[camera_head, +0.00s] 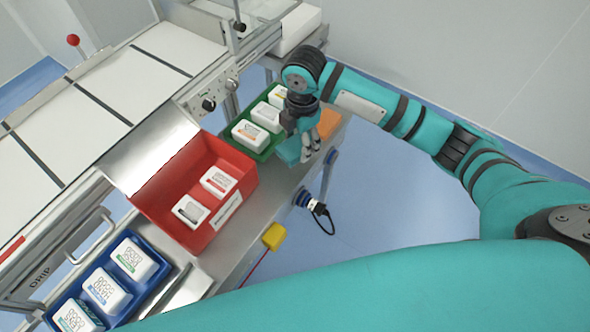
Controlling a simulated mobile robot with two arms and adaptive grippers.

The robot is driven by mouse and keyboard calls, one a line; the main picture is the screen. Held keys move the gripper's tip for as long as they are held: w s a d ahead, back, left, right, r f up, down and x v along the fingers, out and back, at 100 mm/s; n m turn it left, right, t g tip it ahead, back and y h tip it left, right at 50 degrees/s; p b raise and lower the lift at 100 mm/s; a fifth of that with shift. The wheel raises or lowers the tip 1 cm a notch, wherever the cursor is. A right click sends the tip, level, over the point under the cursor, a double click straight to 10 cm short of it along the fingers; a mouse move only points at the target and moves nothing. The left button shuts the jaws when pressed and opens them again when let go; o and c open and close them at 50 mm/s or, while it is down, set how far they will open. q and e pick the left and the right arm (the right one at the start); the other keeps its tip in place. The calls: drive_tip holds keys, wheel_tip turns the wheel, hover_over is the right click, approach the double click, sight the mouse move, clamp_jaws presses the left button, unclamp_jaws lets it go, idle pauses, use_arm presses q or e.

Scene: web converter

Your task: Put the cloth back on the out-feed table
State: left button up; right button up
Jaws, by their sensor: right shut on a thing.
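A folded light-blue cloth (288,151) shows at the right end of the steel out-feed table (225,263), just past the green tray. My right gripper (311,149) points down over it with its fingers shut on the cloth. The gripper hides part of the cloth, and I cannot tell whether the cloth touches the table top. My left gripper is not in view.
A green tray (262,157) with white packs stands left of the gripper. An orange item (329,122) lies close behind it. A red bin (150,205) holds two packs; a blue tray (139,286) holds more. A yellow block (274,236) is at the table's front edge.

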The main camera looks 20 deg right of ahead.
sight(296, 136)
drive_tip(key=shift+w+a+f+n, duration=0.1)
drive_tip(key=shift+w+f+n, duration=0.05)
drive_tip(key=shift+w+n, duration=0.65)
drive_tip(key=shift+w+n+b, duration=0.25)
drive_tip(key=shift+n+b, duration=0.15)
wheel_tip(296, 136, down, 3)
drive_tip(key=shift+n, duration=0.4)
wheel_tip(296, 136, down, 2)
drive_tip(key=shift+w+f, duration=0.15)
drive_tip(key=shift+f, duration=0.75)
wheel_tip(296, 136, down, 3)
drive_tip(key=shift+r, duration=0.1)
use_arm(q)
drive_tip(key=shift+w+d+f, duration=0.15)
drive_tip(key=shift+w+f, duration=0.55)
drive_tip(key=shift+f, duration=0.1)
